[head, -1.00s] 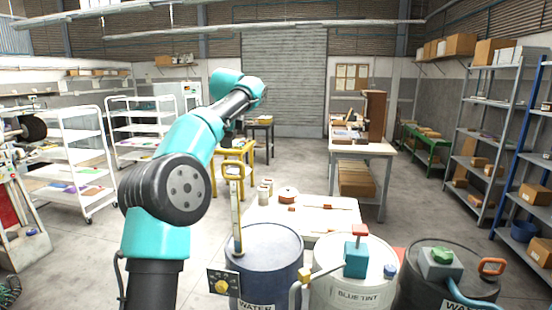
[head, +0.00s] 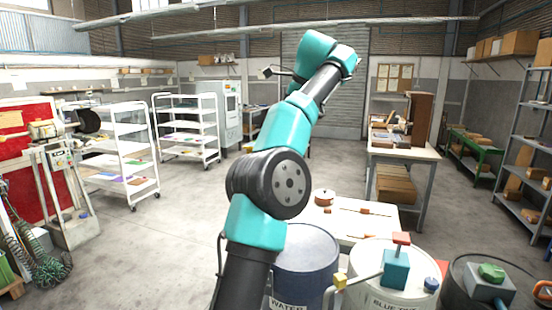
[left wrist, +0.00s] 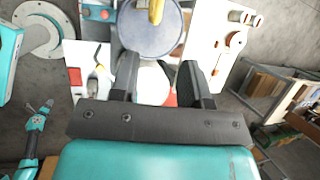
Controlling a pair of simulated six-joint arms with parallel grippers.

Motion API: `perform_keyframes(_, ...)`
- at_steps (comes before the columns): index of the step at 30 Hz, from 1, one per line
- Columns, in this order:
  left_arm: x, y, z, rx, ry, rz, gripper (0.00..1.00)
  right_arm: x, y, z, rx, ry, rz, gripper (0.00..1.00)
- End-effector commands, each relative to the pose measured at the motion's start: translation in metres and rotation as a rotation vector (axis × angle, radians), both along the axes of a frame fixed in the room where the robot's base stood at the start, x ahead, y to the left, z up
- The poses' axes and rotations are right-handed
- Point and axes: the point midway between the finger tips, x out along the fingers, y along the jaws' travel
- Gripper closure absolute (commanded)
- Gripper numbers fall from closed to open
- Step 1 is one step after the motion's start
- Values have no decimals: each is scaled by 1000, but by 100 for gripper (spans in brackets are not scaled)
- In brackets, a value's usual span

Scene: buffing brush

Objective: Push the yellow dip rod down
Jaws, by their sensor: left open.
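The yellow handle of the dip rod (left wrist: 156,11) shows at the top edge of the left wrist view, over the blue drum lid (left wrist: 150,28). Only part of the handle is in that frame. In the head view the rod is hidden behind my left arm, and the blue drum (head: 305,265) stands partly covered by it. My left gripper (left wrist: 160,77) is open, with nothing between its fingers. The rod handle lies beyond its fingertips, apart from them. In the head view this gripper is hidden by the arm. My right gripper is not seen.
A white drum (head: 368,262) with a teal pump block (head: 396,270) stands right of the blue drum. A dark drum (head: 455,285) is farther right. A white table (head: 370,223) with small items is behind them. Open floor lies to the left.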

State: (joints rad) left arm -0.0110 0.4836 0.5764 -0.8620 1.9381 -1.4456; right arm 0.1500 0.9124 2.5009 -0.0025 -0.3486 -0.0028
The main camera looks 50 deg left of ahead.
Motion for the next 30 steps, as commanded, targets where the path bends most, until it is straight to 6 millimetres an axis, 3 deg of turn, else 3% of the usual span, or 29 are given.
perform_keyframes(17,-1,20,-42,-1,2,2,58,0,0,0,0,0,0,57)
perform_keyframes(30,-3,48,-102,-1,3,3,58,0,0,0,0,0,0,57)
